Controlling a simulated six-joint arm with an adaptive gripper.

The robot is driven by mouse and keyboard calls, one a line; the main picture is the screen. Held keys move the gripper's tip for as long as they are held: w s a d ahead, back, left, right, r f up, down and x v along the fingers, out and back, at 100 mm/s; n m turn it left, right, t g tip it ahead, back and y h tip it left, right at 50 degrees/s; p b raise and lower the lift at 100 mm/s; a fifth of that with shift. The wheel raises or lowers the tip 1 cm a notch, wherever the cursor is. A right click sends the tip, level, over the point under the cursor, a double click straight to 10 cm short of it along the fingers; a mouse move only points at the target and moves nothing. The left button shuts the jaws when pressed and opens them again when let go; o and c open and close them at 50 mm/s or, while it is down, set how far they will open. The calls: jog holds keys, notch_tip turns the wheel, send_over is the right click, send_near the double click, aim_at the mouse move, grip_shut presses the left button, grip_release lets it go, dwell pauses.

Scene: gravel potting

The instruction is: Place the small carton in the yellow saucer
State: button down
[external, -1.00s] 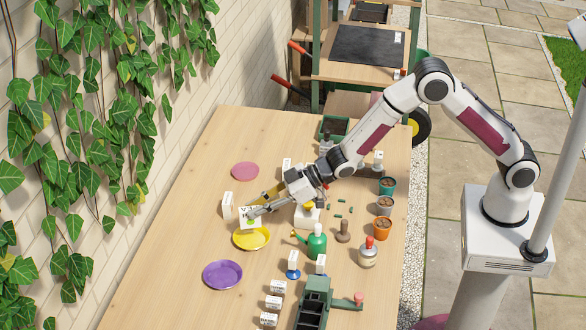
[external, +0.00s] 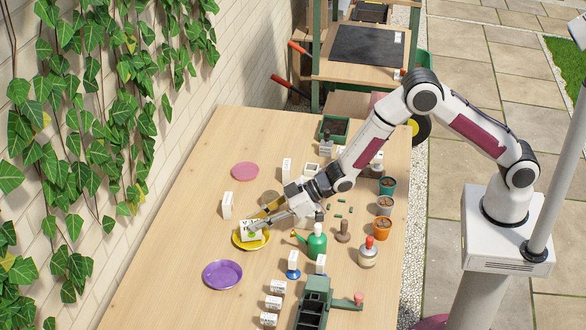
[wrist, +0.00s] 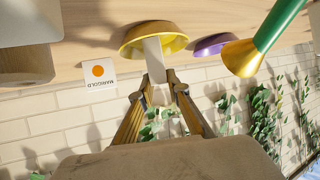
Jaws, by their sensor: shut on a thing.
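The small carton (external: 247,230) is white with a green mark. In the external view it sits tilted over the yellow saucer (external: 264,242), within its rim; I cannot tell if it touches the bottom. My gripper (external: 262,221) is shut on the carton, reaching in from the right. In the wrist view, my gripper (wrist: 158,90) has its fingers on both sides of the pale carton (wrist: 154,58), which overlaps the yellow saucer (wrist: 128,40). Part of the carton is hidden by the fingers.
A purple saucer (external: 222,275) lies nearer the front and a pink saucer (external: 245,171) farther back. A green watering can (external: 317,243) stands to the right. A white card (external: 227,205) stands left of my gripper. Table to the left is clear.

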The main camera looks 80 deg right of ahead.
jog(key=shift+f, duration=0.25)
jog(key=shift+f, duration=0.1)
jog(key=c, duration=1.9)
grip_release()
jog(key=shift+r, duration=0.2)
jog(key=shift+s+d+r, duration=0.1)
jog(key=shift+s+d, duration=0.05)
jog(key=shift+s, duration=0.1)
jog(key=shift+v, duration=5.7)
